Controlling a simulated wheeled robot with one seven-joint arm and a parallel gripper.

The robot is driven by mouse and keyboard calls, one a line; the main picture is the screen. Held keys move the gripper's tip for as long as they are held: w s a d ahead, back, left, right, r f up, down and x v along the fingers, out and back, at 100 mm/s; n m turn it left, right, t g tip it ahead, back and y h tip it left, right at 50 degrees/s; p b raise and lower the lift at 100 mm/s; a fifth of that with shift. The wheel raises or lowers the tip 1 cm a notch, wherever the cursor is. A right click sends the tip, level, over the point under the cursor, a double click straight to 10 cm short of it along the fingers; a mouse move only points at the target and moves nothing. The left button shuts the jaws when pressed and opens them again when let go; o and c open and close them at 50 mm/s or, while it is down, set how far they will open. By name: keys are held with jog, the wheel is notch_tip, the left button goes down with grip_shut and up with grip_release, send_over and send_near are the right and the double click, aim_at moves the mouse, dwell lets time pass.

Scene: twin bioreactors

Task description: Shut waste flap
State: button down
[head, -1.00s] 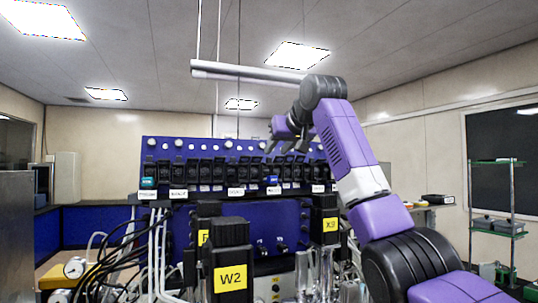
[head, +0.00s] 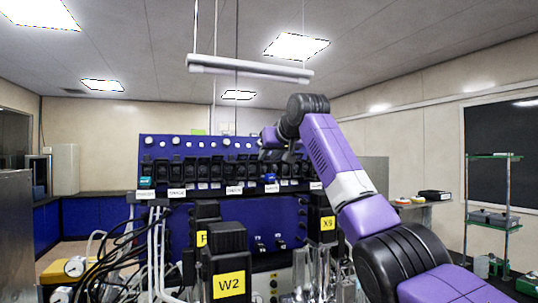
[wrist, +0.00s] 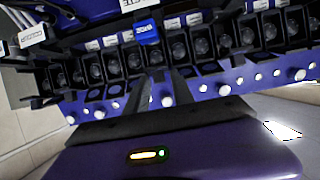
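The blue panel (head: 225,145) carries a row of black flap-like units (head: 205,170) with white labels below, too small to read. I cannot tell which is the waste flap. A small blue piece (head: 270,178) sits under the row and also shows in the wrist view (wrist: 147,32). A teal piece (head: 146,182) is at the row's left end. My gripper (head: 280,155) is in front of the right part of the row. In the wrist view, my gripper's two dark fingers (wrist: 160,85) stand apart with nothing seen between them, pointing toward the row.
Dark cables and white tubes (head: 157,250) crowd the lower left. A hanging light bar (head: 250,68) is above. A shelf stand (head: 494,205) is at the far right.

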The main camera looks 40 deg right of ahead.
jog(key=shift+f, duration=0.1)
jog(key=f+t+b, duration=0.1)
jog(key=t+b, duration=0.1)
jog(key=b, duration=0.2)
jog(key=shift+s+f+h+b, duration=0.15)
jog(key=shift+h+b, duration=0.15)
jog(key=shift+b, duration=0.05)
jog(key=t+b, duration=0.1)
jog(key=b, duration=0.1)
jog(key=t+b, duration=0.1)
jog(key=shift+s+a+f+t+h+b, duration=0.1)
jog(key=shift+s+f+t+h+b, duration=0.05)
jog(key=shift+f+t+h+b, duration=0.2)
jog(key=shift+t+h+b, duration=0.35)
jog(key=shift+t+b, duration=0.45)
jog(key=shift+t, duration=0.35)
jog(key=c, duration=1.4)
grip_release()
jog(key=shift+s, duration=0.15)
